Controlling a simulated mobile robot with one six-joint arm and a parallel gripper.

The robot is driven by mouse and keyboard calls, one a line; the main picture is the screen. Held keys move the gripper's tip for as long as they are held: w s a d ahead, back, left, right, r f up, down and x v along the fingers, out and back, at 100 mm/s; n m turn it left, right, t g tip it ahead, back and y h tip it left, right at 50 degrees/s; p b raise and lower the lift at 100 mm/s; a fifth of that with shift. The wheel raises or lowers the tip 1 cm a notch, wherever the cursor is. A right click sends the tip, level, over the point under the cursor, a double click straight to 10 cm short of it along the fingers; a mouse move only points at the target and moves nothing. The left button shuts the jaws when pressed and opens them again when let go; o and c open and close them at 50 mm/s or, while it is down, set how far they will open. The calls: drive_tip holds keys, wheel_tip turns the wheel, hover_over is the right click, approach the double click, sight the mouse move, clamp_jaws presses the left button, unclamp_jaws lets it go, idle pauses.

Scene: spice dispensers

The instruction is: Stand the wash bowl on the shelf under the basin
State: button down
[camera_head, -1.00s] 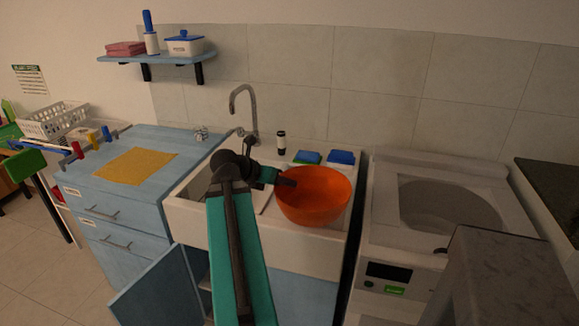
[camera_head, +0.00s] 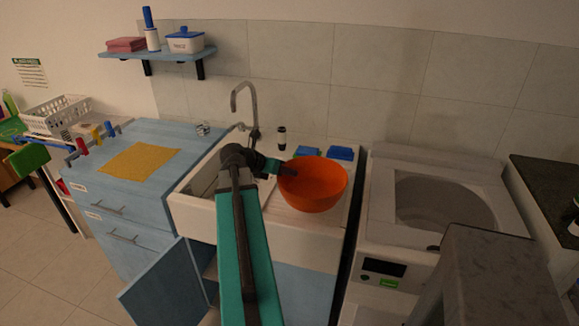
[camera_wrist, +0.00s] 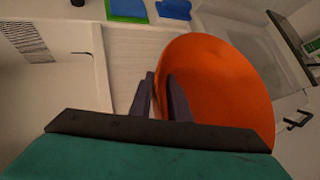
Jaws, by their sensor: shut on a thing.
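The orange wash bowl (camera_head: 318,190) is held up by my gripper (camera_head: 290,171) in front of the right part of the basin (camera_head: 195,215). My gripper is shut on the left side of its rim. In the wrist view the bowl (camera_wrist: 225,85) fills the right of the picture, and my gripper's dark fingers (camera_wrist: 160,95) grip its wall. Below the basin a blue cabinet door (camera_head: 165,290) stands open on the left. The shelf (camera_head: 211,271) inside is only partly seen, with my arm hiding much of the opening.
A top-loading washing machine (camera_head: 400,228) stands right of the basin. A grey block-like thing (camera_head: 495,275) fills the lower right. A blue drawer unit (camera_head: 115,205) with a yellow cloth (camera_head: 140,161) stands left. The tap (camera_head: 250,105) rises behind the basin. Floor is free at lower left.

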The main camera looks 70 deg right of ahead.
drive_tip(key=d, duration=0.3)
drive_tip(key=w+d+p, duration=0.1)
drive_tip(key=d, duration=0.1)
drive_tip(key=w+d, duration=0.1)
drive_tip(key=d, duration=0.2)
drive_tip(key=shift+w+d+f+p, duration=0.15)
drive_tip(key=shift+d+f+p, duration=0.2)
drive_tip(key=shift+f+p, duration=0.05)
drive_tip(key=shift+f+p, duration=0.55)
drive_tip(key=shift+f, duration=1.2)
drive_tip(key=c, duration=1.7)
unclamp_jaws()
drive_tip(key=shift+f, duration=0.1)
drive_tip(key=shift+o, duration=0.2)
drive_tip(key=b+v, duration=0.2)
drive_tip(key=v, duration=1)
drive_tip(key=shift+b, duration=0.35)
